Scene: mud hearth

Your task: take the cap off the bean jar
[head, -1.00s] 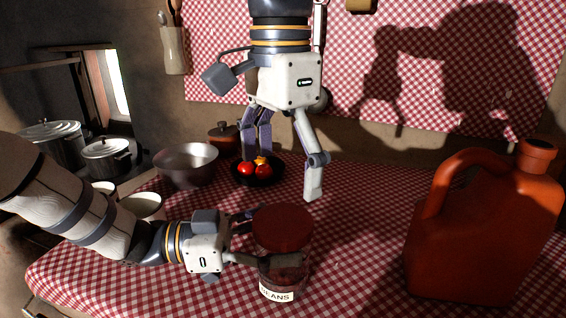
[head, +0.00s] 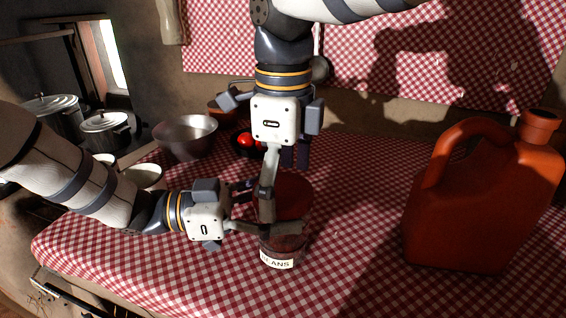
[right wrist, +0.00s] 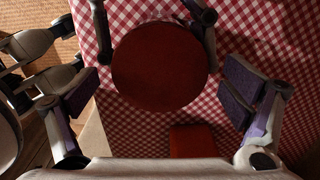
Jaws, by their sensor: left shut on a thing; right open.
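The bean jar (head: 283,247), with a pale label reading "BEANS", stands upright on the checked cloth. Its round dark red cap (head: 292,188) is on top, and shows as a full disc in the right wrist view (right wrist: 160,66). My left gripper (head: 262,212) is shut on the bean jar from the left, below the cap. My right gripper (head: 281,188) points down over the cap, fingers spread and empty. In the right wrist view its padded fingers (right wrist: 158,95) lie apart on both sides of the cap. One finger hides part of the cap and jar in the head view.
A large orange jerrycan (head: 475,215) stands on the right. A metal bowl (head: 186,140) and a dark plate with red tomatoes (head: 245,140) are behind on the left. Lidded pots (head: 105,133) stand at far left. The cloth (head: 350,260) is clear between jar and jerrycan.

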